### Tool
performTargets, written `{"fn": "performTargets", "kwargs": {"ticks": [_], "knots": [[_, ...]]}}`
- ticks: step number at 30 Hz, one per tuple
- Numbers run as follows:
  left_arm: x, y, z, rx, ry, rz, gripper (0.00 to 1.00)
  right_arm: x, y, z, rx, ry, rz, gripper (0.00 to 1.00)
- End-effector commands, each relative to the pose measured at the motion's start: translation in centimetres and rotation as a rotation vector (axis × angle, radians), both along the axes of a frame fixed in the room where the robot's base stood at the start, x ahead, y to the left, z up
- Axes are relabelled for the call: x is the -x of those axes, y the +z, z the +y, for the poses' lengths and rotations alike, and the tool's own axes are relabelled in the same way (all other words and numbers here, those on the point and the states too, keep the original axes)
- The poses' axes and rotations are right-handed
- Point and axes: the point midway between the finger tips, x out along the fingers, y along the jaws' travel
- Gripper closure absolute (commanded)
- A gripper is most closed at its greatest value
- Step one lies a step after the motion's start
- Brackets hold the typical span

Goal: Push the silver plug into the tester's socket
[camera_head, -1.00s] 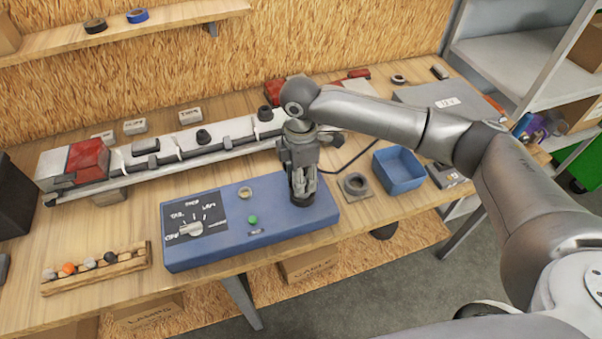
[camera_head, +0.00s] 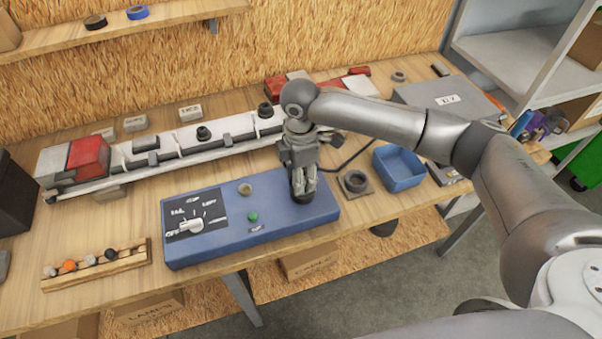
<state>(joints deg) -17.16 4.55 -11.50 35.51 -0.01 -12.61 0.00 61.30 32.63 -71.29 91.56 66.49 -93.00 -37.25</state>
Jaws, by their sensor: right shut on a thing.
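The tester is a blue box (camera_head: 275,225) on the bench, with a black dial panel (camera_head: 196,214), a green button (camera_head: 253,216) and a round fitting (camera_head: 245,190) on top. My right gripper (camera_head: 303,190) points straight down over the tester's right end. It is shut on the plug, which its fingers mostly hide. A dark round part shows right under the fingertips, at the tester's top. I cannot tell whether it is the socket or part of the plug, or how deep the plug sits. My left gripper is not in view.
A black cable (camera_head: 348,158) curves behind the gripper. A square holder with a round hole (camera_head: 355,183) and a blue tray (camera_head: 398,168) stand to the right. A long lamp board (camera_head: 175,148) lies behind the tester. A wooden rack (camera_head: 98,266) with several small bulbs lies at front left.

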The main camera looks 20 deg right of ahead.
Motion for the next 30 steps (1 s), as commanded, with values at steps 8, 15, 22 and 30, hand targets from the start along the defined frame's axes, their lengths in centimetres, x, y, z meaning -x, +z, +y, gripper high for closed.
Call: {"fn": "performTargets", "kwargs": {"ticks": [8,15,22,30], "knots": [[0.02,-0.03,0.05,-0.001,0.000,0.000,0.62,0.11,-0.35,-0.03,0.001,0.000,0.004,0.53],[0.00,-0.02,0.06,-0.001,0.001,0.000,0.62,0.04,-0.27,-0.02,0.001,0.000,0.002,0.35],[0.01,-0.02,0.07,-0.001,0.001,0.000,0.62,0.00,-0.23,-0.03,0.001,0.000,0.000,0.32],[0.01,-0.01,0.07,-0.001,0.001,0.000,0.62,-0.10,-0.14,-0.03,0.000,-0.001,-0.003,0.19]]}}
